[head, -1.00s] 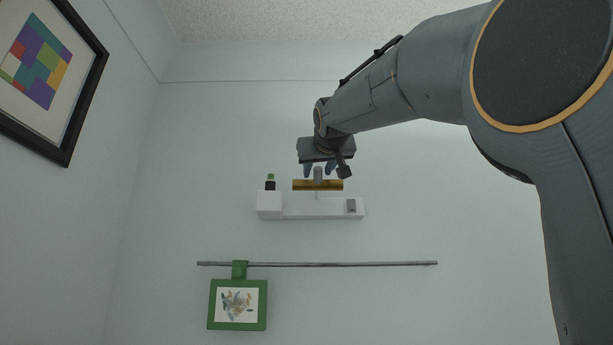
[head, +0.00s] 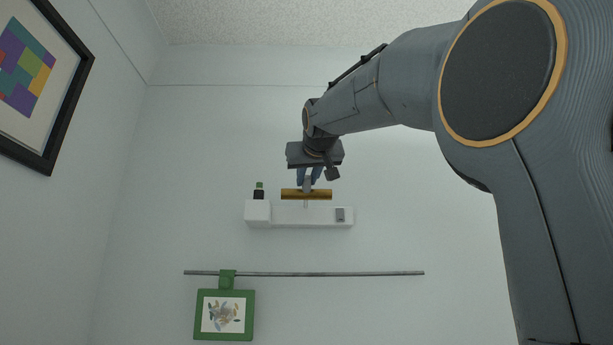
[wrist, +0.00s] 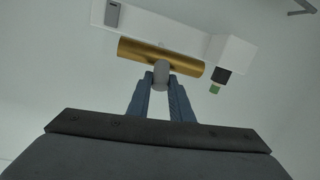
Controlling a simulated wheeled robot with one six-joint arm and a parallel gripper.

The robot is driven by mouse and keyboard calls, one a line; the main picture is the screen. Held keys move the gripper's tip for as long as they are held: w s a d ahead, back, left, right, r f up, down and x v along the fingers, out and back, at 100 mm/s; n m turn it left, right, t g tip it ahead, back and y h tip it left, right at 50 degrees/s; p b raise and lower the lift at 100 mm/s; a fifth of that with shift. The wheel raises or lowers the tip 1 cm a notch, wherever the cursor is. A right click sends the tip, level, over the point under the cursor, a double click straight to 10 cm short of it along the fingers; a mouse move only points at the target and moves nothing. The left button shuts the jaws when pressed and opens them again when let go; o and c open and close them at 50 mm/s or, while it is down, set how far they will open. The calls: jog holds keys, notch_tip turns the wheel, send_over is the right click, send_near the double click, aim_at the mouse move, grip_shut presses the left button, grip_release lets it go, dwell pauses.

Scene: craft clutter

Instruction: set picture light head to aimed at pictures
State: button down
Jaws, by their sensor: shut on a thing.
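The picture light head is a brass-coloured cylinder (head: 290,194) lying level just above a white wall-mounted bar (head: 290,222). It also shows in the wrist view (wrist: 190,64), with a grey round stub (wrist: 161,73) at its middle. My gripper (head: 307,184) comes down from above, and its blue fingers are shut on the grey stub. The fingertips partly hide the stub. A framed picture with a green border (head: 248,316) hangs below the light, to the left, from a thin rail (head: 330,273).
The white bar has a block (head: 257,211) at its left end with a small black and green piece (head: 259,192) on top. A grey switch-like piece (head: 340,214) is at its right. A black-framed picture (head: 76,88) hangs on the left wall. The wall around is bare.

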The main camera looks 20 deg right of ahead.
jog(key=c, duration=1.6)
grip_release()
jog(key=shift+s, duration=0.15)
jog(key=b+v, duration=0.4)
jog(key=v, duration=0.3)
jog(key=shift+s+a+r, duration=0.1)
jog(key=shift+s+a, duration=0.05)
jog(key=shift+s, duration=0.1)
